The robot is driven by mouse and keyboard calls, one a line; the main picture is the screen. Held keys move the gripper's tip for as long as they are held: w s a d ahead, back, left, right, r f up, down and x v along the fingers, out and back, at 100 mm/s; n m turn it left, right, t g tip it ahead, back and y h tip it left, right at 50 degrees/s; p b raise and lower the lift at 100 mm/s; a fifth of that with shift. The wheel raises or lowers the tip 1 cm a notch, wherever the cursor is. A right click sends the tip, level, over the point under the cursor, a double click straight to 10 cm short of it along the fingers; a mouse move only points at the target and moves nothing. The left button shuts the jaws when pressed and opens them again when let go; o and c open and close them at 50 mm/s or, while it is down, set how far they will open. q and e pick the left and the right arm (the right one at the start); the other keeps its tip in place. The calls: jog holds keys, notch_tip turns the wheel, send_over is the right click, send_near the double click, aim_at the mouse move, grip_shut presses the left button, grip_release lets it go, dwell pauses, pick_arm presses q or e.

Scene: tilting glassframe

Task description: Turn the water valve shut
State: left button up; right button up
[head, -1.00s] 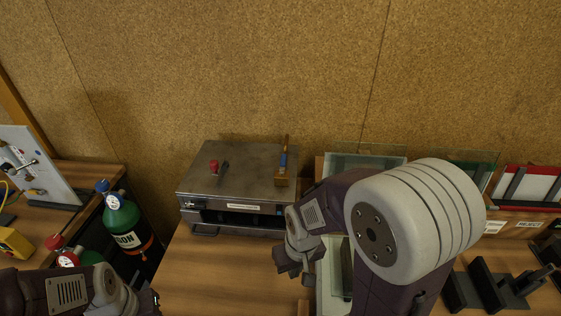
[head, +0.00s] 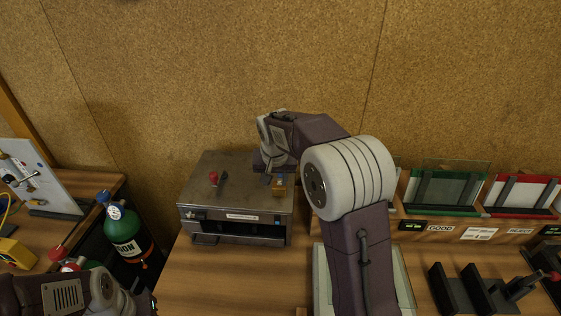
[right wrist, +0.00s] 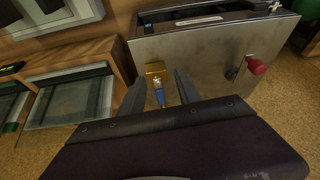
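The water valve is a brass block (head: 280,189) with a blue lever, at the right side of the top of a grey metal box (head: 232,197). My right gripper (head: 270,178) is over the valve and hides the lever in the head view. In the right wrist view the brass block (right wrist: 155,70) and the blue lever (right wrist: 160,97) show between the two dark fingers of my right gripper (right wrist: 160,92). The fingers stand apart, with gaps to the lever on both sides. My left gripper is mostly cut off at the lower left of the head view.
A red knob (head: 213,177) and a small dark lever (head: 223,178) stand on the same box. A green gas cylinder (head: 124,232) is at the left. Glass panes in a green rack (head: 440,188) and a red rack (head: 522,193) stand at the right. The bench front left of my right arm is clear.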

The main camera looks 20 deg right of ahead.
notch_tip(320, 180, up, 5)
jog(key=p, duration=0.3)
send_over(281, 175)
jog(key=s+a, duration=0.2)
jog(key=shift+m+h, duration=0.3)
jog(key=shift+m, duration=0.2)
jog(key=p+x, duration=0.1)
jog(key=x, duration=0.3)
jog(key=p+x, duration=0.2)
jog(key=x, duration=0.2)
jog(key=p+x, duration=0.1)
jog(key=x, duration=0.3)
jog(key=shift+d+p, duration=0.3)
jog(key=shift+d, duration=0.1)
jog(key=shift+c, duration=0.7)
pick_arm(q)
notch_tip(281, 175, up, 9)
pick_arm(e)
grip_shut()
